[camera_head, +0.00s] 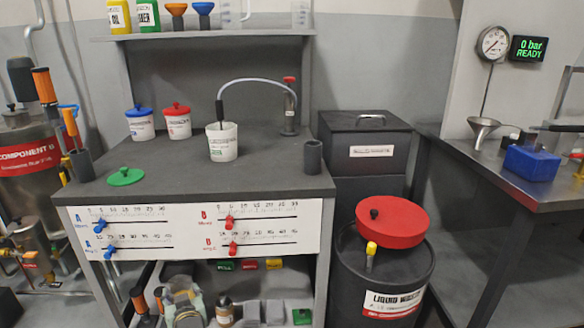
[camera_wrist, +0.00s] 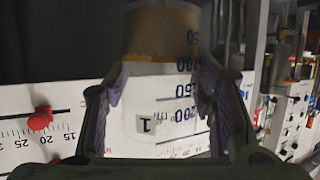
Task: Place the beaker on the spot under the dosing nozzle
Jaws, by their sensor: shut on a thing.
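My gripper (camera_wrist: 160,95) is shut on a beaker (camera_wrist: 160,115) in the wrist view, one dark finger on each side of it. The beaker's body looks pale, with blue volume marks and a small label reading 1. Its upper part in the picture is brownish, with an orange line below; I cannot tell if that is contents. Neither my gripper nor this beaker shows in the head view. There the dosing nozzle (camera_head: 219,111) hangs from a curved tube over the bench. A white labelled cup (camera_head: 222,145) stands right under it and hides the spot.
The bench (camera_head: 270,169) carries blue-lidded (camera_head: 140,124) and red-lidded (camera_head: 177,121) tubs, a green lid (camera_head: 125,177) and a dark cylinder (camera_head: 313,157). A red-capped post (camera_head: 290,105) stands behind. A red-lidded waste drum (camera_head: 385,280) is at right. The bench's front right is clear.

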